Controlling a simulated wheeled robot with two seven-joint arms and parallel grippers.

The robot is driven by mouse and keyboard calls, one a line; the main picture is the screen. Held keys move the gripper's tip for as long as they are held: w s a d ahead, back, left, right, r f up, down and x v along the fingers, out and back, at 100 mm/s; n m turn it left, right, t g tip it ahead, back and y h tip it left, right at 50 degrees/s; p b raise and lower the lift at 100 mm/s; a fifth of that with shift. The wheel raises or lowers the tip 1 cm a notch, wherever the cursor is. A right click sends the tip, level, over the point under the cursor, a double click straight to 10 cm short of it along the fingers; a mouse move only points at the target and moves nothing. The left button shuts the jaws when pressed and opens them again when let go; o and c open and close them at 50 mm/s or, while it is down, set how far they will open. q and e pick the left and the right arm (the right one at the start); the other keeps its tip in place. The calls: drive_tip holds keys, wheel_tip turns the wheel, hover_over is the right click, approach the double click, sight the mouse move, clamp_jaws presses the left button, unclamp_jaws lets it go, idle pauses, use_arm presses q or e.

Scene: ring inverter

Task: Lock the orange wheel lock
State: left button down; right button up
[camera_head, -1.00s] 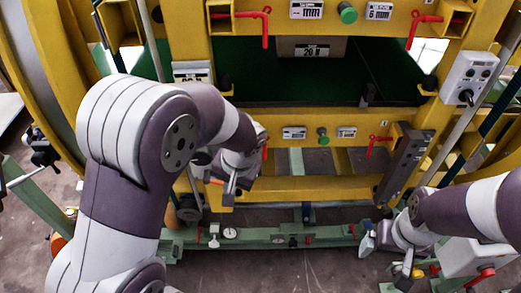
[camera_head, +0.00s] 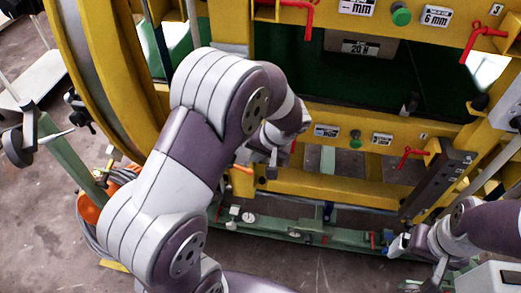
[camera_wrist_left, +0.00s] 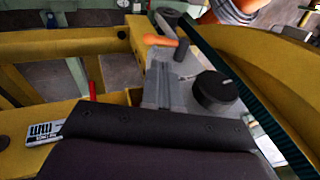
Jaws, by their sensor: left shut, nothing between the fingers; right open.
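The orange handle (camera_wrist_left: 160,41) of the wheel lock shows in the left wrist view, just beyond my left fingertips. In the head view an orange bar (camera_head: 243,169), which looks like the same handle, shows beside my left gripper (camera_head: 272,157). My left gripper is shut and empty; its fingers (camera_wrist_left: 160,82) point at the handle in the wrist view. I cannot tell whether they touch it. A black round knob (camera_wrist_left: 215,91) sits to the right of the fingers. My right gripper (camera_head: 415,256) is open and empty, low at the right.
The yellow inverter frame (camera_head: 320,188) and its large ring (camera_head: 95,85) stand close around my left arm. A green floor rail (camera_head: 290,232) runs below. Red handles (camera_head: 410,155) stick out of the frame. An orange reel with cables (camera_head: 90,208) lies on the floor at left.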

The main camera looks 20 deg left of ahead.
sight(247, 170)
use_arm(q)
drive_tip(key=x, duration=0.9)
drive_tip(key=shift+w+f, duration=0.1)
drive_tip(key=shift+w, duration=0.05)
drive_tip(key=shift+d+f+b, duration=0.15)
drive_tip(key=shift+f+b, duration=0.4)
drive_tip(key=shift+b, duration=0.3)
drive_tip(key=f+b, duration=0.1)
drive_tip(key=b, duration=0.3)
drive_tip(key=f+b, duration=0.2)
drive_tip(key=b, duration=0.2)
drive_tip(key=shift+a+f, duration=0.2)
drive_tip(key=shift+f, duration=0.1)
drive_tip(key=shift+s+a+f+b, duration=0.2)
drive_tip(key=shift+a+f+b, duration=0.65)
drive_tip(key=shift+b, duration=1.15)
